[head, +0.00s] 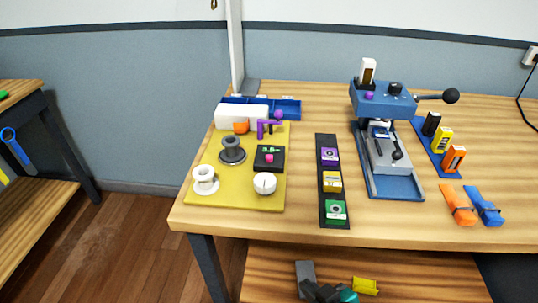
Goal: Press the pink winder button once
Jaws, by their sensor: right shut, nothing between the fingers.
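The pink winder button (269,158) is a small round cap on a black box (262,166), which also has a green marking. The box stands on a yellow board (231,195) on the left part of the table. My left gripper is not in view.
Around the button stand a white knob (264,183), a dark spool (232,150), a white spool (205,181) and a purple crank (265,126). A black strip (333,223) with coloured blocks lies to the right, then a blue press (383,105).

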